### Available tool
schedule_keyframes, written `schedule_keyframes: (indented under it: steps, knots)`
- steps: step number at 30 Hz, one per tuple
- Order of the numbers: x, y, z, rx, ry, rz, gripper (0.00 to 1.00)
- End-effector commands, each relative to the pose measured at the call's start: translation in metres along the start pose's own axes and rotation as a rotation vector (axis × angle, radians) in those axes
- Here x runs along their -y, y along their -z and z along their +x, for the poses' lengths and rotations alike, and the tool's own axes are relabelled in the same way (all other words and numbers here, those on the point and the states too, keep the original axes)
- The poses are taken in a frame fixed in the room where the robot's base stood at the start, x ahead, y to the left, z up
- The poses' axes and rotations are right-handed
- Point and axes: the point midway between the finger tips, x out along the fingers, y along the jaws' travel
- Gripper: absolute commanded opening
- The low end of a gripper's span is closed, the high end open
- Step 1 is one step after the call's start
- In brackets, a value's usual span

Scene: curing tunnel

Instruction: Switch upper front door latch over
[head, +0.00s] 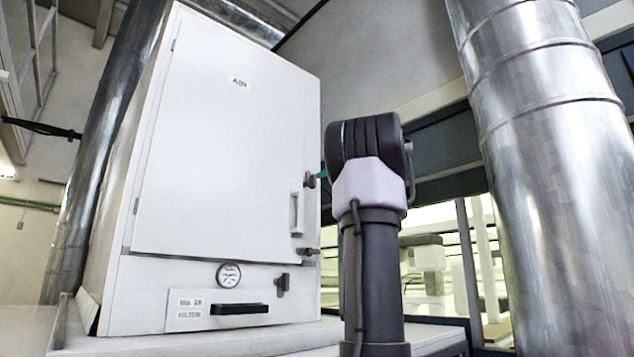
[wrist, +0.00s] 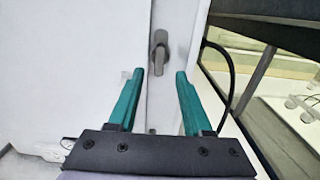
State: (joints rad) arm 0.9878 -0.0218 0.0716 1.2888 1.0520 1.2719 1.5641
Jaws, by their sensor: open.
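The white cabinet door (head: 225,140), marked AIR, is closed. The dark upper front door latch (head: 310,180) is on its right edge, above a pale vertical handle (head: 296,213). A lower latch (head: 308,251) sits near the door's bottom right corner. In the wrist view, a grey latch (wrist: 160,54) has a round hub with its lever pointing down. My gripper (wrist: 160,74) is open and empty, its teal fingers on either side of the lever's line; I cannot tell whether they touch it.
Below the door are a round gauge (head: 229,274), another small latch (head: 282,283) and a filter drawer with a black handle (head: 240,309). A large metal duct (head: 540,130) stands at the right. A dark cable (wrist: 228,75) curves right of the fingers.

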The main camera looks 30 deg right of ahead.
Motion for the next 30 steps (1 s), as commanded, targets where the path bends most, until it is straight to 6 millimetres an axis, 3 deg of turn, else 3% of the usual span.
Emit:
schedule_keyframes:
  steps: [3, 9, 21, 22, 24, 26, 30]
  knots:
    - [0.0, 0.001, 0.023, -0.001, -0.002, -0.001, 0.5]
    - [0.0, 0.001, 0.051, -0.002, -0.001, -0.001, 0.5]
    - [-0.001, 0.0, 0.06, -0.001, 0.0, -0.002, 0.5]
    - [-0.001, 0.0, 0.06, -0.001, 0.0, -0.002, 0.46]
    - [-0.001, 0.0, 0.06, -0.001, 0.0, -0.002, 0.19]
    - [-0.001, 0.0, 0.06, -0.001, 0.0, -0.002, 0.0]
    - [0.0, 0.0, 0.059, -0.001, 0.0, -0.002, 0.0]
